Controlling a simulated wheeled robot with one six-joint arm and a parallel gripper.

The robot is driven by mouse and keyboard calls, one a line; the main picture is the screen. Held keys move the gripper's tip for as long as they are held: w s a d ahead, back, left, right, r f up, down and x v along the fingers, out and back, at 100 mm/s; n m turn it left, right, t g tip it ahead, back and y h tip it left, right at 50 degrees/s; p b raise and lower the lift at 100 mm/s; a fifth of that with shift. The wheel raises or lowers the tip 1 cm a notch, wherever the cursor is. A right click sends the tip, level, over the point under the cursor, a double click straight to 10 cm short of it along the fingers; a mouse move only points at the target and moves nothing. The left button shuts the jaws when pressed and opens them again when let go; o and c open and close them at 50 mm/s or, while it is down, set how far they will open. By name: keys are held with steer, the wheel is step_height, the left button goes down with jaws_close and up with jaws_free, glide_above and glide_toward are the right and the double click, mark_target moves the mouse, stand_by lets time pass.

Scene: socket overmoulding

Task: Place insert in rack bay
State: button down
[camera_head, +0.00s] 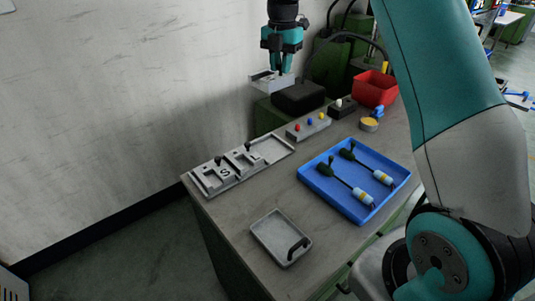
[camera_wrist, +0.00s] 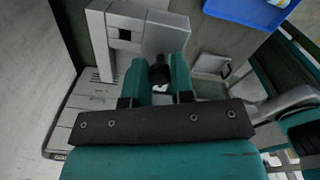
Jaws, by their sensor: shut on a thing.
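My gripper (camera_head: 281,71) is shut on a grey insert (camera_head: 263,82) and holds it in the air above the back of the bench. In the wrist view the fingers (camera_wrist: 160,76) close around a dark knob on the insert (camera_wrist: 112,22), a grey block with a square cutout. The long grey rack (camera_head: 276,151) lies at the bench's left edge, below and left of my gripper. Two inserts with dark knobs, a left one (camera_head: 212,178) and a middle one (camera_head: 240,162), sit in it. Its right end looks bare.
A black block (camera_head: 299,96) stands close under and right of the held insert. A strip with coloured buttons (camera_head: 308,127), a red bin (camera_head: 374,88) and a blue tray (camera_head: 340,203) with two tools stand to the right. A small grey tray (camera_head: 267,246) lies in front.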

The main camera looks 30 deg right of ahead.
mark_target(280, 70)
step_height(280, 70, down, 5)
steer(key=b, duration=0.3)
steer(key=shift+w+r, duration=0.1)
steer(key=shift+r, duration=0.05)
step_height(280, 70, down, 19)
steer(key=shift+f+p, duration=0.1)
steer(key=shift+p, duration=0.6)
steer(key=c, duration=1)
jaws_free()
